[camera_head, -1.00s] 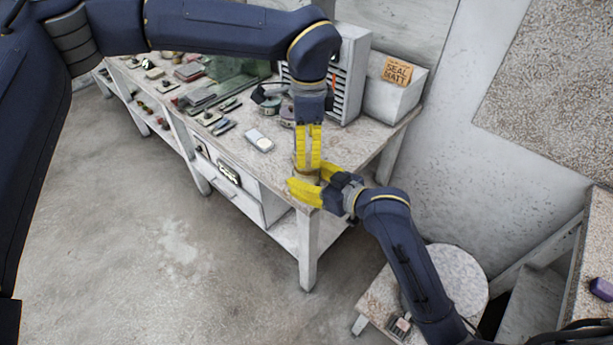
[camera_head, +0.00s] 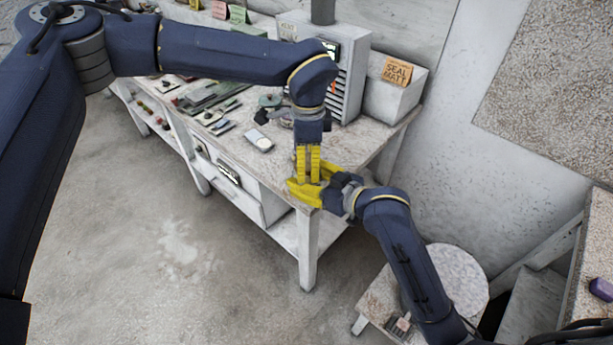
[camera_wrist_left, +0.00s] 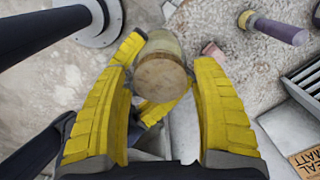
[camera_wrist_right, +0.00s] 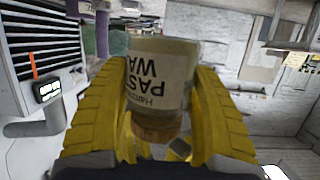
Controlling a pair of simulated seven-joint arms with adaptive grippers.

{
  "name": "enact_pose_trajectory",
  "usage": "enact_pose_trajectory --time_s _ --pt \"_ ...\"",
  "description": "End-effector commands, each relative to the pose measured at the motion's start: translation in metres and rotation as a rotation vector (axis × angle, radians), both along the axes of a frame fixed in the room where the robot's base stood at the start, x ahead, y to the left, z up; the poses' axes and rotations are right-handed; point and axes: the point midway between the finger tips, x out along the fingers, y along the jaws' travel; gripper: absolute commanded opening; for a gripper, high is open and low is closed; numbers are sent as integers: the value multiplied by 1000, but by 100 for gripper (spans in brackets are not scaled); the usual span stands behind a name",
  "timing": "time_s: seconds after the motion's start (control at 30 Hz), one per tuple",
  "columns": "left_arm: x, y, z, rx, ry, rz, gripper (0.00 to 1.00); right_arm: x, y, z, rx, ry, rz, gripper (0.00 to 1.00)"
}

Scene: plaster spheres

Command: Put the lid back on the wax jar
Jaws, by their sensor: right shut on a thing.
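The wax jar (camera_wrist_right: 162,75), a pale labelled cylinder, shows in the right wrist view with its lettering upside down. My right gripper (camera_head: 305,191) is shut on the jar near the table's front corner. The round brown lid (camera_wrist_left: 161,78) lies against the jar's top; I cannot tell whether it is fully seated. It also shows in the right wrist view, as a brown band (camera_wrist_right: 155,130) at the jar's mouth. My left gripper (camera_head: 308,181) points down over the jar with its fingers on either side of the lid; its grip on the lid is unclear.
The workbench (camera_head: 258,172) holds several small tools, a white device (camera_head: 258,138) and a slatted grey unit (camera_head: 352,85). A white box with an orange SEAL MATT card (camera_head: 397,71) stands at the back right. A round-topped stool (camera_head: 455,275) is at lower right.

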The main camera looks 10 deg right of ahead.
Motion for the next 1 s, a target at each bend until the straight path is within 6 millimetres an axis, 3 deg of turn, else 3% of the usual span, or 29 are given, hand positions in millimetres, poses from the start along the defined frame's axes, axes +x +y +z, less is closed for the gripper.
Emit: enact_pose_trajectory --time_s 0.07,0.43,0.67,1.0 --pt "0 0 0 0 0 0 55 0 0 1 1 -2 0 0" --pt "0 0 0 0 0 0 12 0 0 1 1 -2 0 0" --pt "0 0 0 2 2 -122 10 0 0 1 1 -2 0 0" --pt "0 0 -1 13 10 -648 10 0 0 1 1 -2 -1 0"
